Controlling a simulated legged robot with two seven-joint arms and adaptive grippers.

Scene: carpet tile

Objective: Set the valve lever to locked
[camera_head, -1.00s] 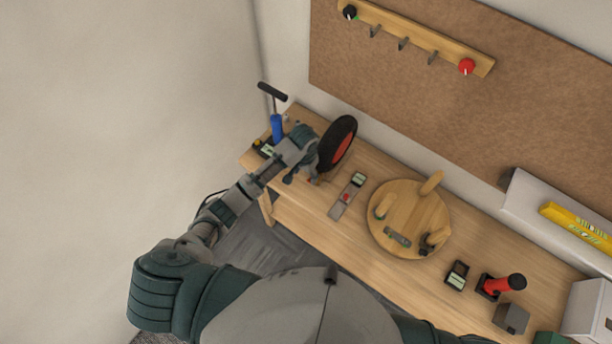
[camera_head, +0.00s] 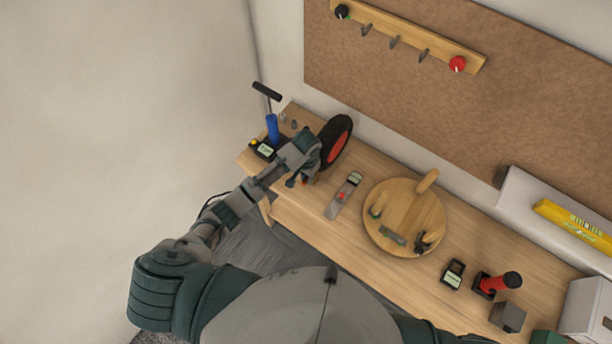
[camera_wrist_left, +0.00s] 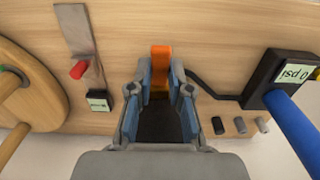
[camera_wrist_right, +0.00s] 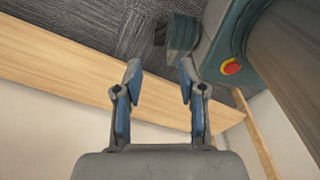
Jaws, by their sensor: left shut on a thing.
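An orange lever-like part (camera_wrist_left: 160,60) shows between the fingertips of my left gripper (camera_wrist_left: 161,78) in the left wrist view. The gripper is shut on it, beside the black and red wheel (camera_head: 336,140) in the head view. A black hose (camera_wrist_left: 208,88) runs from this part to the pump base with a "0 psi" display (camera_wrist_left: 275,80). The gripper hides much of the lever and its joint with the wheel; no locked marking is readable. My right gripper (camera_wrist_right: 160,68) is open and empty, apart from the bench, in the right wrist view.
The blue pump (camera_head: 272,128) stands left of the wheel. A metal plate with a red knob (camera_head: 343,195) lies to its right. A round wooden stand (camera_head: 405,205), a red-handled tool (camera_head: 500,282) and a grey block (camera_head: 508,316) are farther right. Small caps (camera_wrist_left: 240,125) lie near the pump.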

